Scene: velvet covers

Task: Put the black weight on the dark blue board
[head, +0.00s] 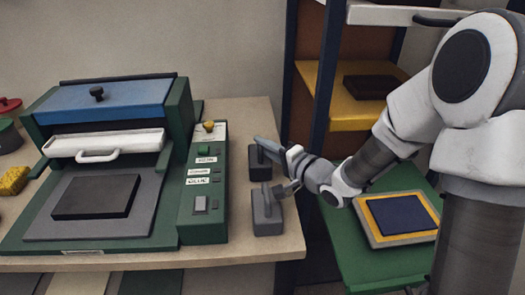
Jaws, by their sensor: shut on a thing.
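The black weight (258,172) is a dark block at the right edge of the wooden table (245,113), beside the green press. My gripper (274,170) reaches in from the right, shut on the black weight. One finger lies across its top and the other is on its near side; the exact contact is partly hidden. The weight appears upright and at table level. The dark blue board (400,214) lies flat on a yellow-edged, pale base (375,237) on a green surface at the right. Nothing rests on the board.
A grey weight (267,215) with an upright handle stands just in front of the black one, close to my gripper. The green press (120,245) with its control panel (205,180) is to the left. A shelf with a yellow level (345,112) rises behind the green surface (350,240).

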